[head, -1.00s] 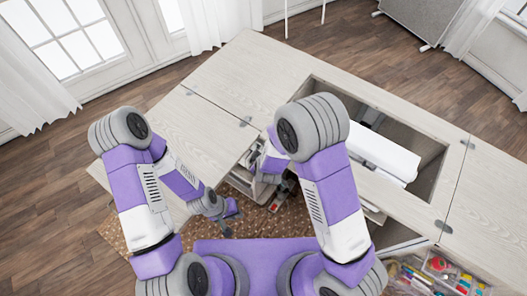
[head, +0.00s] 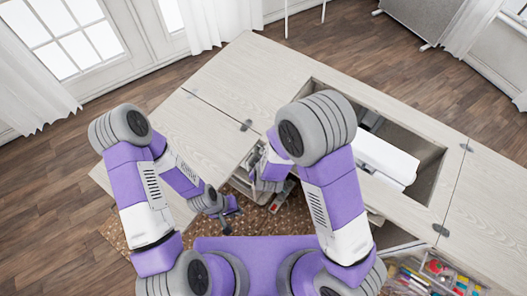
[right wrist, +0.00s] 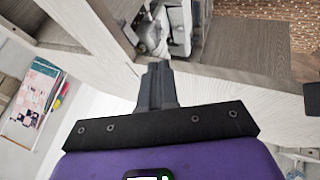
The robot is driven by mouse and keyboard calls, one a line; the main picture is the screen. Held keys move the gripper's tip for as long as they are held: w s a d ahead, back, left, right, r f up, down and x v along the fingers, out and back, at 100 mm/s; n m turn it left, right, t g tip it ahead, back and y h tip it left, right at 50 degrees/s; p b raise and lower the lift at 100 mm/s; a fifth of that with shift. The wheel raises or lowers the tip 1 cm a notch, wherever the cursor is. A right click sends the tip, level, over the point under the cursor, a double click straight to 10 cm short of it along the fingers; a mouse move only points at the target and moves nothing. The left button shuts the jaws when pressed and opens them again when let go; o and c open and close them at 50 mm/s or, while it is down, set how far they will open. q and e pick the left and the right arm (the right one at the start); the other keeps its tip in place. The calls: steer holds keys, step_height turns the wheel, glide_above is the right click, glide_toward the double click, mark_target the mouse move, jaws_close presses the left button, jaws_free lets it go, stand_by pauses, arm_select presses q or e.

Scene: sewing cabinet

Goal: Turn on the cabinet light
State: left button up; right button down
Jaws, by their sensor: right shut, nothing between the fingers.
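The wooden sewing cabinet (head: 290,62) spans the head view, with a white machine (head: 385,158) in its open recess. I cannot make out a light or its switch in either view. My right gripper (right wrist: 158,68) is shut and empty; its fingertips are close to a pale wooden cabinet edge in the right wrist view, and I cannot tell whether they touch it. In the head view it is low at the cabinet's front, partly hidden by my right arm. My left gripper (head: 230,217) is open and empty, above the brown rug, apart from the cabinet.
An open compartment with grey and white items (right wrist: 155,30) lies just beyond the right fingertips. A bin of colourful sewing supplies (head: 430,275) is at the lower right. The patterned rug (head: 195,232) lies below. The left tabletop (head: 205,130) is bare.

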steer(key=w+f+b, duration=0.3)
steer(key=w+f, duration=0.4)
steer(key=w, duration=0.2)
steer(key=shift+d+f, duration=0.4)
steer(key=shift+d, duration=0.05)
steer(key=shift+w+m, duration=0.2)
steer(key=shift+m, duration=0.2)
steer(key=shift+d, duration=0.15)
